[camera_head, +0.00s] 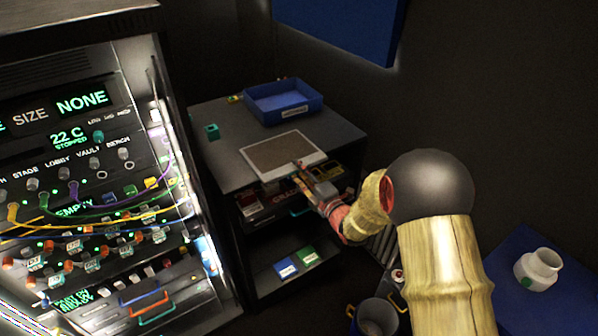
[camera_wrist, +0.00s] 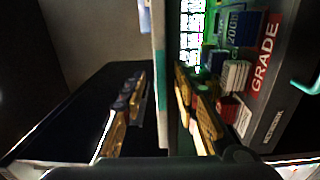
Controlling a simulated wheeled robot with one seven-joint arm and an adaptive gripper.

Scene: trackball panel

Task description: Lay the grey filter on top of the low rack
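The grey filter (camera_head: 284,151), a flat mesh panel with a pale frame, lies on top of the low rack (camera_head: 340,132) in the head view, its near side at the rack's front edge. My gripper (camera_head: 304,180) is at that front edge, beside the filter's near side. In the wrist view my gripper (camera_wrist: 165,108) has its two fingers apart, one on each side of a thin pale edge. A gap shows between the left finger and this edge. Whether the fingers touch the filter is hard to see.
A blue tray (camera_head: 283,101) stands at the rack's back, with a small green block (camera_head: 211,131) to the left. A tall control panel (camera_head: 90,190) stands left. A grey bin (camera_head: 376,317) is on the floor.

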